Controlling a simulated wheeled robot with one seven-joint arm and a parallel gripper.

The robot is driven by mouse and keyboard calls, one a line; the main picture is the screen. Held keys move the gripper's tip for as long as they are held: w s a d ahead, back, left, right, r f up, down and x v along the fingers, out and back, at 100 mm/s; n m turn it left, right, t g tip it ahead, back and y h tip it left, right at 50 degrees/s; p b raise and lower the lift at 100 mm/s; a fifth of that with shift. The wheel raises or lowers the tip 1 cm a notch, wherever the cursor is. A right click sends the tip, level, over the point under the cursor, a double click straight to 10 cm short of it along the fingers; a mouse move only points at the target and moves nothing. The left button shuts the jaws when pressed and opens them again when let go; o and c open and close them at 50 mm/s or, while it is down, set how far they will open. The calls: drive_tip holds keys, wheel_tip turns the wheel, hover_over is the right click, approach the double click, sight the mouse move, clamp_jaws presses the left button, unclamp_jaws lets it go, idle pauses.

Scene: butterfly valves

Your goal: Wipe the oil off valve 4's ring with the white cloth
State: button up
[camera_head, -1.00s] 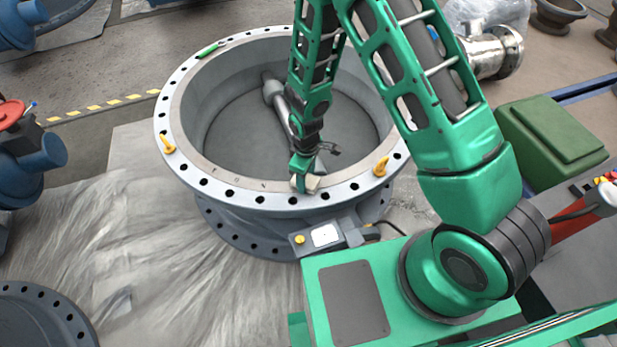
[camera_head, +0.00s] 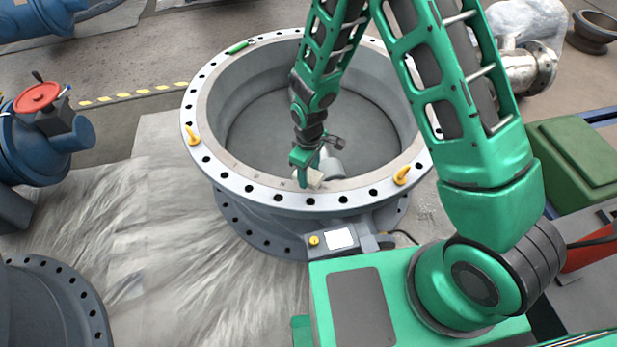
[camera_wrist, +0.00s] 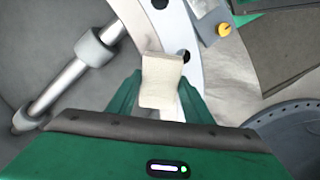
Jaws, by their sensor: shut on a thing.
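A large grey butterfly valve (camera_head: 232,184) stands in the middle of the head view, its round bolted ring facing up and its disc down inside. My gripper (camera_head: 309,170) is shut on a folded off-white cloth (camera_head: 316,179) at the ring's near side. In the wrist view the cloth (camera_wrist: 161,80) sits between my green fingers (camera_wrist: 158,95), over the ring's flange (camera_wrist: 190,55). I cannot tell whether the cloth touches the ring. No oil is clearly visible, and the cloth hides part of the ring.
Yellow eyebolts (camera_head: 193,135) and a green marker-like object (camera_head: 241,46) are on the ring. A control box (camera_head: 340,239) is on the valve's near side. A blue valve with a red handwheel (camera_head: 36,98) stands left. A dark flange (camera_head: 50,300) lies front left.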

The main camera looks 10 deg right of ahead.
sight(309, 175)
drive_tip(key=shift+r, duration=1.75)
